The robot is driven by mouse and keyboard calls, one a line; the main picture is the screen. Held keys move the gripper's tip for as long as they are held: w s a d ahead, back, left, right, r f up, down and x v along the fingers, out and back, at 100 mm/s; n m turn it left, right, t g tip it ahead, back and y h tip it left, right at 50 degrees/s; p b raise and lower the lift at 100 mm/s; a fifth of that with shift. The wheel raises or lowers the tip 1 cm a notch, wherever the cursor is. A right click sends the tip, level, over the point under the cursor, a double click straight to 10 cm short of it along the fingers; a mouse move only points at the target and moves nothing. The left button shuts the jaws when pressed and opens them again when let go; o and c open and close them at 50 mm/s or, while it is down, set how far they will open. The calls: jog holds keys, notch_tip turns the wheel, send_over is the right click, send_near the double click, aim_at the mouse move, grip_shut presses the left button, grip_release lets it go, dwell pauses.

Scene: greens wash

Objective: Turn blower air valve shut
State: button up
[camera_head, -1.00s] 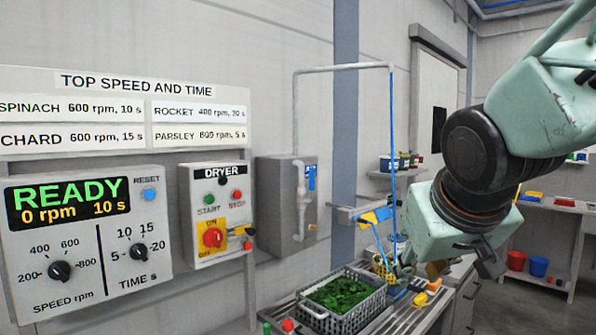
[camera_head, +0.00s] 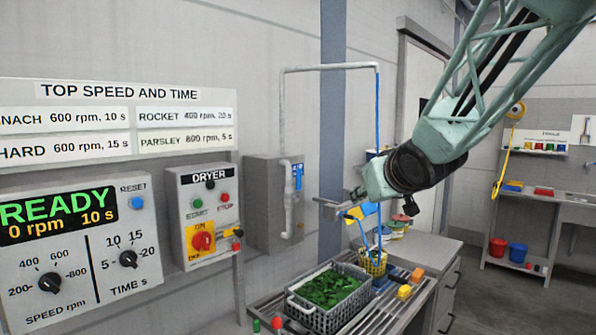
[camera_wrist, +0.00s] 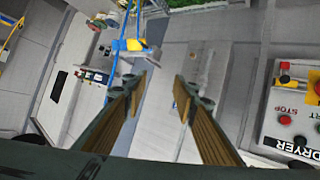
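A grey box (camera_head: 268,205) with a pale pipe on its front hangs on the wall right of the dryer panel. A small blue lever (camera_head: 298,177) sits upright at the top of that pipe. It looks like the blower air valve, but no label is readable. My gripper (camera_head: 327,206) is right of the box and slightly below the lever, apart from it in the head view. In the wrist view my gripper (camera_wrist: 160,82) has its two fingers spread with nothing between them. I cannot pick out the lever in the wrist view.
The dryer panel (camera_head: 206,232) with a red knob is left of the box; it also shows in the wrist view (camera_wrist: 296,112). A crate of greens (camera_head: 337,314) stands below on the counter. A yellow-blue sprayer (camera_head: 362,210) and a blue hose (camera_head: 378,130) hang close to my gripper.

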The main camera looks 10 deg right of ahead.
jog(key=w+r+n+t+y+p, duration=0.1)
jog(key=w+r+y+p, duration=0.1)
jog(key=w, duration=0.6)
jog(key=n+y+p, duration=0.4)
jog(key=y+p, duration=0.3)
jog(key=y, duration=0.2)
send_near(301, 174)
jog(key=shift+v, duration=1.6)
jog(key=shift+f+t+y, duration=0.3)
jog(key=shift+f, duration=0.15)
jog(key=shift+w+a, duration=0.1)
jog(key=shift+a, duration=0.05)
jog(key=shift+p+x, duration=0.65)
jog(key=shift+x, duration=6.15)
grip_shut()
